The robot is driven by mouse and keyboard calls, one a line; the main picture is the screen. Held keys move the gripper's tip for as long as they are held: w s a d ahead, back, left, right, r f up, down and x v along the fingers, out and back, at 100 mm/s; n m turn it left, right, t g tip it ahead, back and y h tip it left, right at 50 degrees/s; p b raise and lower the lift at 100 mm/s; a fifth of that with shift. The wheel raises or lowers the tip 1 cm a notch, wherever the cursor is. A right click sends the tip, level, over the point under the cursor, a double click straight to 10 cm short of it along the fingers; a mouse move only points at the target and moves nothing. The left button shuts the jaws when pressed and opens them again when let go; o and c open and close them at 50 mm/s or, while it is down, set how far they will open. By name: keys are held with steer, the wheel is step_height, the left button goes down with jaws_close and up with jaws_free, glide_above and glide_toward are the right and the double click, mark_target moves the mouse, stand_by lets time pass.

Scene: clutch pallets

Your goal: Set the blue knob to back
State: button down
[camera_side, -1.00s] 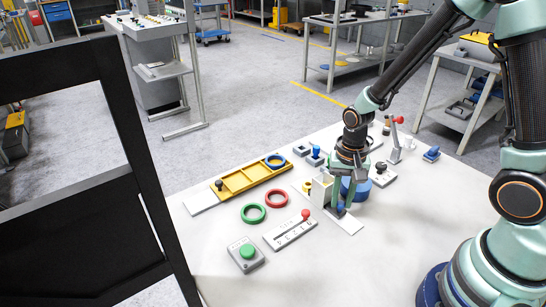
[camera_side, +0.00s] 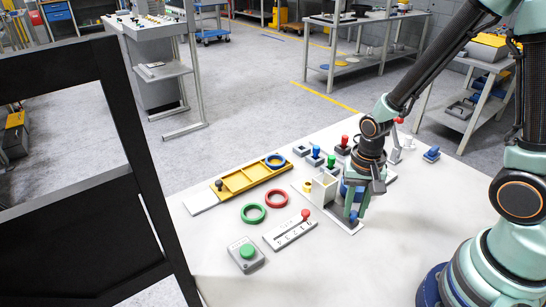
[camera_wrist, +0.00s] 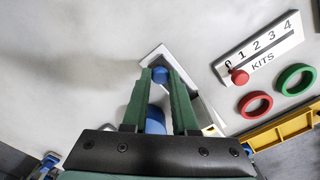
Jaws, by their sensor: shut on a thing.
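My gripper (camera_side: 352,216) points down over the near end of a white plate. In the wrist view its two green fingers (camera_wrist: 160,80) are shut on a small blue knob (camera_wrist: 160,74), which also shows low between the fingers in the side view (camera_side: 353,215). The knob's base is mostly hidden by the fingers. A white open-topped box (camera_side: 323,190) stands on the same plate, just left of my gripper. Part of a larger blue round thing (camera_wrist: 155,120) shows between the fingers, nearer the wrist.
Behind my gripper stand blue (camera_side: 315,153), green (camera_side: 331,160) and red (camera_side: 345,141) knobbed pieces. To the left lie a red ring (camera_side: 276,198), a green ring (camera_side: 253,213), a KITS slider (camera_side: 290,230), a yellow tray (camera_side: 245,180) and a green button box (camera_side: 246,253). The front right tabletop is clear.

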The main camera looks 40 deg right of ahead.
steer(key=shift+s, duration=1.15)
steer(key=c, duration=1)
jaws_free()
steer(key=shift+r, duration=0.1)
steer(key=shift+w+r, duration=0.1)
steer(key=shift+r, duration=0.5)
step_height(320, 180, up, 11)
steer(key=shift+f, duration=0.15)
